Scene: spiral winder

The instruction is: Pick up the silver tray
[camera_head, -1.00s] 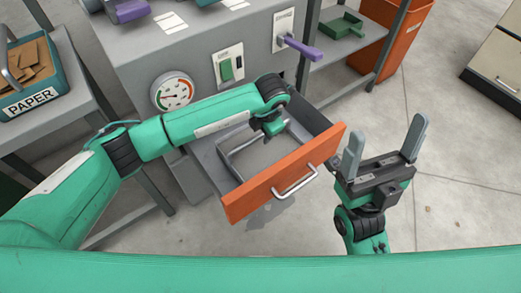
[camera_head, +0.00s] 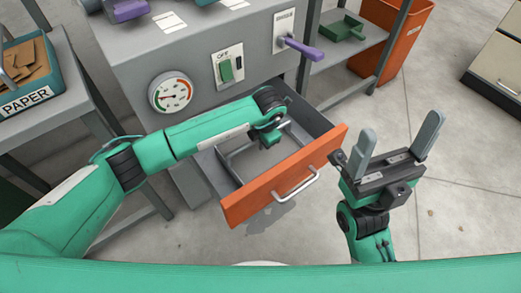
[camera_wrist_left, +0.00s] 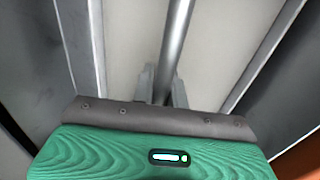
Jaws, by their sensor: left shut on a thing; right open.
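The silver tray (camera_head: 248,162) sits inside the open drawer (camera_head: 285,177), which has an orange front. My left gripper (camera_head: 271,140) reaches down into the drawer over the tray, and my wrist hides part of it. In the left wrist view, a round silver bar (camera_wrist_left: 174,45) of the tray runs between the fingers of my left gripper (camera_wrist_left: 162,85), which are shut on it. My right gripper (camera_head: 397,150) is open and empty, with its fingers pointing up, to the right of the drawer.
The grey machine (camera_head: 200,60) with a gauge (camera_head: 171,92), a green switch (camera_head: 227,70) and a purple lever (camera_head: 300,47) stands behind the drawer. A paper bin (camera_head: 30,90) is on the left table.

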